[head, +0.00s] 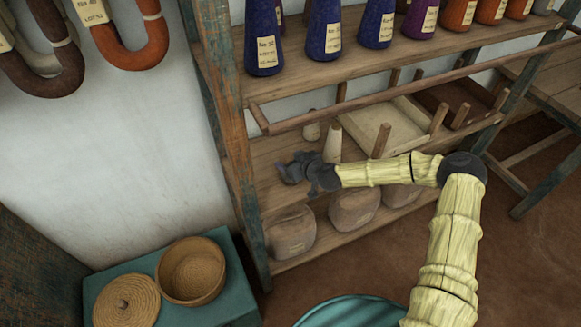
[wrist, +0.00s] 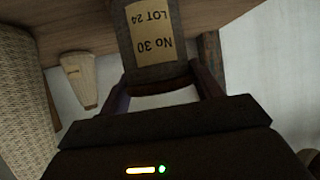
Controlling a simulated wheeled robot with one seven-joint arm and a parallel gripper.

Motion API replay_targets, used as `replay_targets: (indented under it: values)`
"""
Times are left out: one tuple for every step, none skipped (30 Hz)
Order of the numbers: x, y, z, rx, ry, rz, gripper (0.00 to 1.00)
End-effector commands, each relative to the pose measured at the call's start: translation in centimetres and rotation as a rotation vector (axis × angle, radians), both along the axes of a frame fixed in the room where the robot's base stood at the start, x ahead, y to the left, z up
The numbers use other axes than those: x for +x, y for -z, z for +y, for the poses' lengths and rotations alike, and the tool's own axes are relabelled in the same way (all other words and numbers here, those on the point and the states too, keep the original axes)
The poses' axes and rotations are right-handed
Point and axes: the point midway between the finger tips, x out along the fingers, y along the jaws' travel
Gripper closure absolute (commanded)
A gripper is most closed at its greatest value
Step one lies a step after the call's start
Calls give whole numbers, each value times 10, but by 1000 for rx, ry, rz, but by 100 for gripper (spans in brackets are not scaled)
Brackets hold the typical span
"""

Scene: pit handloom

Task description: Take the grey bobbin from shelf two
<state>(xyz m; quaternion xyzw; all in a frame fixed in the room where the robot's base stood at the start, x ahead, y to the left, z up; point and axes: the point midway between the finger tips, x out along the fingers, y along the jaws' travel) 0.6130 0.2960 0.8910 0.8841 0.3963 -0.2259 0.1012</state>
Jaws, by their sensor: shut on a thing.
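My gripper (head: 297,168) reaches to the left end of the middle shelf (head: 268,152) of the wooden rack in the head view. In the wrist view my gripper (wrist: 165,88) is shut on a dark grey bobbin (wrist: 155,72). Its pale label reads "No 30 LOT 24" and appears upside down. Only part of the bobbin shows there, and its top runs out of the picture. In the head view I cannot tell the held bobbin apart from the dark gripper.
Blue cones (head: 264,40) and other coloured cones stand on the shelf above. A rail (head: 400,90) crosses above the middle shelf. A cream cone (head: 333,142) and a tray (head: 375,125) are near my gripper. Brown rounded things (head: 292,232) sit below. A basket (head: 191,271) stands lower left.

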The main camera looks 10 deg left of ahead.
Motion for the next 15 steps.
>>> replay_targets:
  values:
    - [0, 0, 0, 1, 0, -1, 61]
    - [0, 0, 0, 1, 0, -1, 61]
    - [0, -1, 0, 0, 0, -1, 61]
    - [0, -2, 0, 0, 0, -1, 61]
    - [0, -2, 0, 0, 0, -1, 61]
    - [0, -4, 0, 0, 0, -1, 61]
    - [0, -5, 0, 0, 0, -1, 61]
    - [0, -7, 0, 0, -1, -2, 61]
    - [0, -11, 0, 0, -1, -3, 61]
    - [0, -14, 0, -1, -2, -4, 61]
    - [0, -17, 0, -1, -2, -5, 61]
    - [1, -22, 0, -1, -2, -5, 61]
    - [0, -25, 0, -2, -2, -6, 61]
    - [1, -30, 0, -2, -2, -7, 61]
    - [1, -36, 0, -2, -2, -5, 61]
